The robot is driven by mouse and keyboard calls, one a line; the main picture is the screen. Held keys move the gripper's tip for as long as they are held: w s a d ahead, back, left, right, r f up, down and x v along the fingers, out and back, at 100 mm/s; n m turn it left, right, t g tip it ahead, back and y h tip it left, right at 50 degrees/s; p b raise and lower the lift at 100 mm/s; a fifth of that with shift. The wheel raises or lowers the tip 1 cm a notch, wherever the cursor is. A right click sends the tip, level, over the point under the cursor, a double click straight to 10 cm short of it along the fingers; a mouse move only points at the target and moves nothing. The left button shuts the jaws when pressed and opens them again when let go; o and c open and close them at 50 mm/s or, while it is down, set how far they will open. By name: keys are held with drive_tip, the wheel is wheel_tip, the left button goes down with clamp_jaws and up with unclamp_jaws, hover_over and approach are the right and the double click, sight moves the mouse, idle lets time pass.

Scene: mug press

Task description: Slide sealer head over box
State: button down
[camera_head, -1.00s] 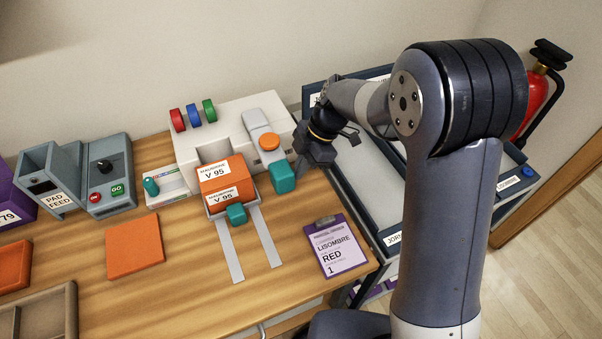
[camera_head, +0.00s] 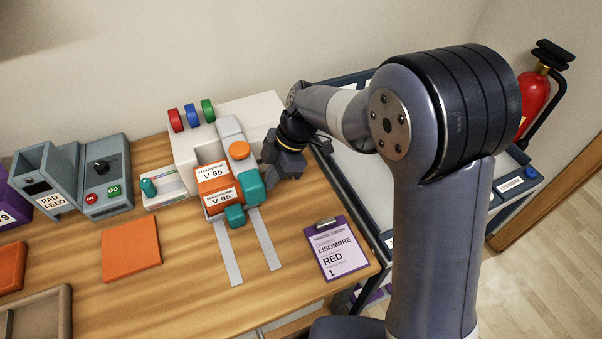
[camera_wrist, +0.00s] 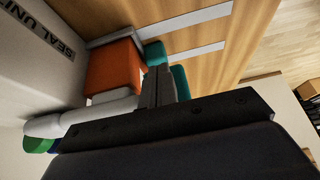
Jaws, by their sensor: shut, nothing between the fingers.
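The sealer head, a light grey bar with an orange button (camera_head: 239,150) and a teal block (camera_head: 249,187) at its front end, reaches forward from the white sealing machine (camera_head: 265,112). It lies along the right side of the orange box (camera_head: 212,177) labelled V 95; how far it covers the box is unclear. The box sits in a carriage with a teal knob (camera_head: 235,216). My gripper (camera_head: 268,177) is shut and empty, just right of the teal block and apparently against it. In the wrist view the closed fingers (camera_wrist: 158,86) are beside the orange box (camera_wrist: 114,68).
Two pale rails (camera_head: 264,240) run forward from the machine. A purple clipboard order (camera_head: 336,247) reading LISOMBRE RED 1 lies at right. An orange pad (camera_head: 131,249) and the grey pad feed unit (camera_head: 105,172) are at left. A dark-rimmed tray stands behind my arm.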

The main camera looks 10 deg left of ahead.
wheel_tip(320, 180, up, 9)
drive_tip(key=d+p, duration=0.1)
drive_tip(key=p, duration=0.2)
drive_tip(key=shift+w+p, duration=0.3)
drive_tip(key=shift+w, duration=0.05)
idle(1.0)
wheel_tip(320, 180, down, 9)
drive_tip(key=b, duration=0.5)
drive_tip(key=shift+a, duration=0.15)
drive_tip(key=shift+s, duration=0.1)
